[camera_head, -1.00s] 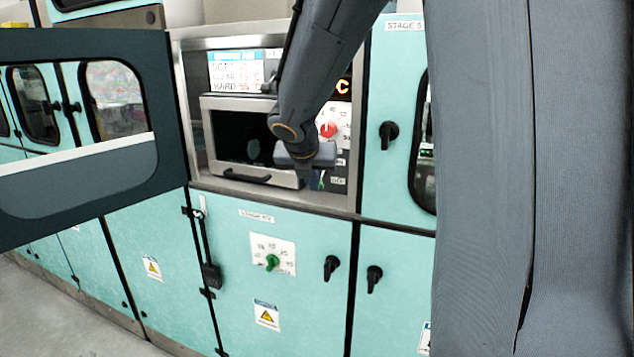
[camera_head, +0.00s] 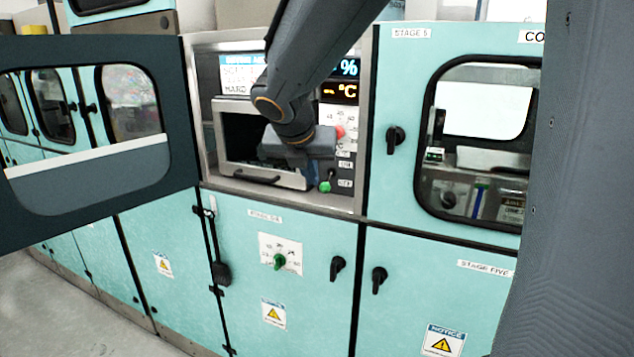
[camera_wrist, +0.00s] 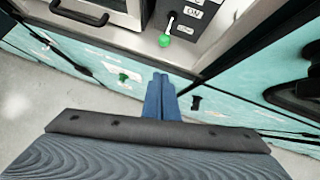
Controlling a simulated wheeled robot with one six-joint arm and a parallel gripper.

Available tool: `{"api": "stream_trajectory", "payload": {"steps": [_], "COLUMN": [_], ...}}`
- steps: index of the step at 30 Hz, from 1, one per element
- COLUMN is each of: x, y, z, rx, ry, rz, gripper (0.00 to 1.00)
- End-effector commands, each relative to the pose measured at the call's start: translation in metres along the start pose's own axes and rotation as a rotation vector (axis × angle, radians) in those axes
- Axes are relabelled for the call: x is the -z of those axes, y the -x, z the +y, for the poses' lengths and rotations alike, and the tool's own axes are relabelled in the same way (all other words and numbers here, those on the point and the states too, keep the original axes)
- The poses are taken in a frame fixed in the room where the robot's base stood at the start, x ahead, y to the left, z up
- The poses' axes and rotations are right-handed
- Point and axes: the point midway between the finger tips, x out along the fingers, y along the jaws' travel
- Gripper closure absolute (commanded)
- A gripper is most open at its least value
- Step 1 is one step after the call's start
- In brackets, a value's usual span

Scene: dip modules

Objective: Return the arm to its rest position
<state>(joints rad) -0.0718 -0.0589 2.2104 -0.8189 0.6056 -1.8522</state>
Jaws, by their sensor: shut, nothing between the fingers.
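My arm reaches down from the top of the head view to the open bay of the teal cabinet (camera_head: 190,270). My gripper (camera_wrist: 162,82) shows in the wrist view as two blue fingers shut together with nothing between them. In the head view the wrist end covers part of the oven-like module (camera_head: 262,180), and the fingers are mostly hidden there. The gripper is in front of the module's lower right part, near a green-tipped toggle (camera_wrist: 164,40). In the wrist view the fingertips are apart from that toggle.
An open dark door with a window (camera_head: 90,185) stands out at the left. A red knob (camera_head: 340,132) is beside the wrist. Below are a green dial (camera_head: 280,261) and black latches (camera_head: 338,268). A windowed door (camera_head: 480,150) is at the right. Floor shows at lower left.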

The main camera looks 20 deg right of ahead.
Motion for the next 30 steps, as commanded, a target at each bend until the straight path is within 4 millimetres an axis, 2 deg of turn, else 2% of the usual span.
{"api": "stream_trajectory", "payload": {"steps": [3,7,13,16,20,24,30], "x": [0.003,0.004,0.007,0.017,0.052,0.104,0.174], "y": [0.015,0.024,0.026,0.020,0.002,-0.018,-0.040], "z": [0.001,0.002,0.002,0.001,-0.002,-0.006,-0.014], "rx": [-0.001,-0.002,-0.001,-0.002,0.011,0.064,0.221], "ry": [0.001,0.003,-0.005,-0.078,-0.337,-0.751,-1.362], "rz": [-0.001,0.000,0.004,0.029,0.110,0.222,0.344], "gripper": [1.00,1.00,1.00,1.00,1.00,1.00,1.00]}}
